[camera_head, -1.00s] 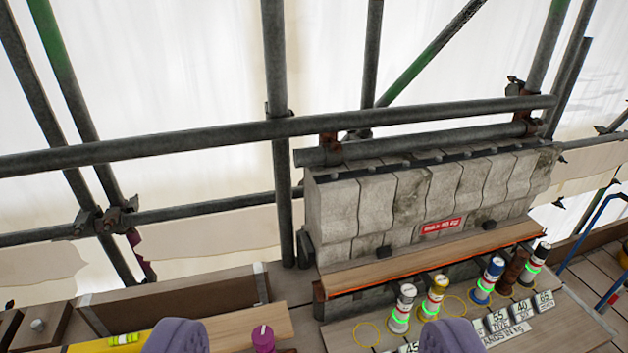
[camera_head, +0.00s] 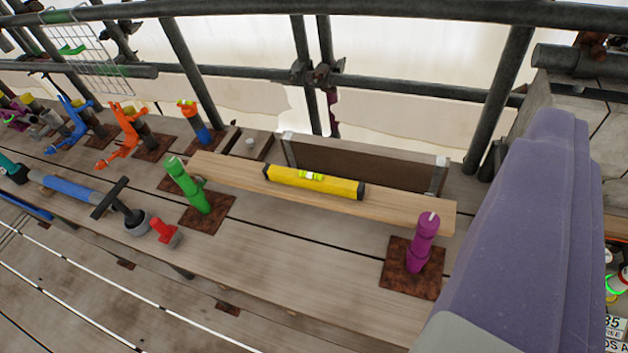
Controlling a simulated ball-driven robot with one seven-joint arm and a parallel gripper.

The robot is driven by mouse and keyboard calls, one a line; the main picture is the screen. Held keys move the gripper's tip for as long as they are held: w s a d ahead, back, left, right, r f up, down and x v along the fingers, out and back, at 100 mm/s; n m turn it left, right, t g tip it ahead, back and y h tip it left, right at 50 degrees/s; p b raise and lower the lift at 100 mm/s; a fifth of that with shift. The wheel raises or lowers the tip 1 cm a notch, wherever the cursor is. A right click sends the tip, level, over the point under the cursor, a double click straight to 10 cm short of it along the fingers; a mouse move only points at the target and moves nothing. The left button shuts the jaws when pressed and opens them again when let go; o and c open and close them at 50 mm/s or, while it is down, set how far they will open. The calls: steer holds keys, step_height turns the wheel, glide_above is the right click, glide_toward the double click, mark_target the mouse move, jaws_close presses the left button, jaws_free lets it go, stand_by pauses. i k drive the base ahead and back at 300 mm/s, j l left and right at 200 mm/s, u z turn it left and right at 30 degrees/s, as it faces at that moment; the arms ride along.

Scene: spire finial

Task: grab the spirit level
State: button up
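The yellow spirit level (camera_head: 312,182) has black end caps and a bright vial window in its middle. It lies on a pale wooden plank (camera_head: 400,206) near the middle of the view. My gripper (camera_head: 530,240) shows as a large purple finger close to the camera at the right, to the right of the level and apart from it. Only one finger is clearly seen, so its opening cannot be judged.
A green post (camera_head: 187,186) and a magenta post (camera_head: 422,243) stand on rusty plates in front of the plank. A brown board (camera_head: 365,165) stands behind the level. Scaffold tubes (camera_head: 420,90) cross behind. Orange (camera_head: 120,130) and blue (camera_head: 72,125) tools stand left.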

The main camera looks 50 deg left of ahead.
mark_target(319, 183)
steer(key=i+j+u, duration=0.3)
steer(key=j+u, duration=0.2)
steer(key=i+j+u, duration=0.3)
steer(key=i, duration=0.15)
steer(key=i+u, duration=0.25)
steer(key=i, duration=0.2)
